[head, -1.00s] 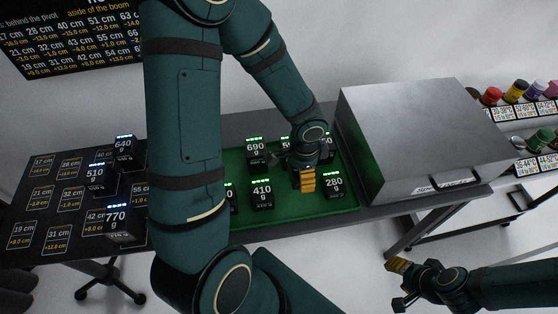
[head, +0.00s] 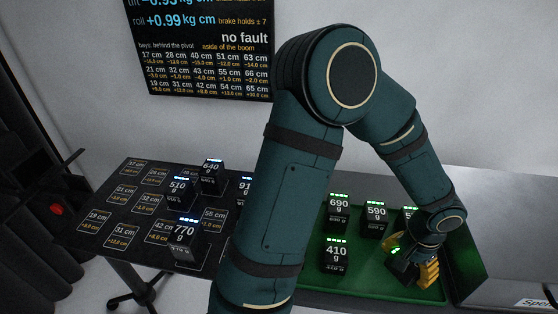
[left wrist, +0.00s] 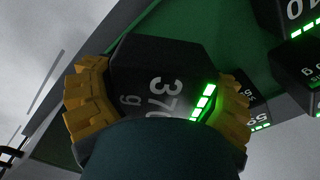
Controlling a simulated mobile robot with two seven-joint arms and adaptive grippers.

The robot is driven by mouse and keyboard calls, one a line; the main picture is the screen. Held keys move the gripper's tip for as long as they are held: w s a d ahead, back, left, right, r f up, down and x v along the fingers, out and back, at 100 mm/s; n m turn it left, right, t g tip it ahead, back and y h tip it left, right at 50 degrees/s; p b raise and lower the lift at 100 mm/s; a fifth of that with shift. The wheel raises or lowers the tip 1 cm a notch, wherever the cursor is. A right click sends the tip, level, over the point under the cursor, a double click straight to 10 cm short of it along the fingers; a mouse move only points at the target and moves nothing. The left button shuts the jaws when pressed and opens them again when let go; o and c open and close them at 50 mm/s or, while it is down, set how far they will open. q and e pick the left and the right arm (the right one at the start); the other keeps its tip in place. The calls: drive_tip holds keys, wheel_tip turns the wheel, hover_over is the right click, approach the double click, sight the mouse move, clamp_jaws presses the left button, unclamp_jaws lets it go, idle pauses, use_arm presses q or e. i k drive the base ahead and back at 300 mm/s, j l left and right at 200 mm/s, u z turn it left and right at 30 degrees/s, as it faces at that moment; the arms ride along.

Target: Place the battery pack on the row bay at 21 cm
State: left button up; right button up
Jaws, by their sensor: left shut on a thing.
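My left gripper (head: 416,264) is over the right part of the green tray (head: 362,277). It is shut on a dark battery pack (head: 400,264) with green lights. In the left wrist view the pack (left wrist: 150,75) reads "37", its last digit partly hidden, between the yellow fingers of the gripper (left wrist: 160,98). I cannot tell whether the pack still touches the tray. The 21 cm bay (head: 123,193) is an outlined, empty square in the middle row at the left of the dark board. My right gripper is not in view.
Packs marked 640 (head: 212,176), 510 (head: 179,192) and 770 (head: 186,245) stand on the board. A readout panel (head: 208,50) hangs behind.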

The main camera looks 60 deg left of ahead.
sight(123, 194)
drive_tip(key=k+l+z, duration=0.1)
drive_tip(key=k+z, duration=0.35)
drive_tip(key=j+z, duration=0.1)
drive_tip(key=z, duration=0.25)
drive_tip(key=k+z, duration=0.15)
drive_tip(key=z, duration=0.15)
drive_tip(key=j+z, duration=0.1)
drive_tip(key=z, duration=0.25)
drive_tip(key=k+j, duration=0.2)
drive_tip(key=k, duration=0.2)
drive_tip(key=k+j, duration=0.2)
drive_tip(key=k, duration=0.15)
drive_tip(key=k+j, duration=0.15)
drive_tip(key=k, duration=0.65)
drive_tip(key=k+j+u, duration=0.1)
drive_tip(key=k+u, duration=0.5)
drive_tip(key=u, duration=0.85)
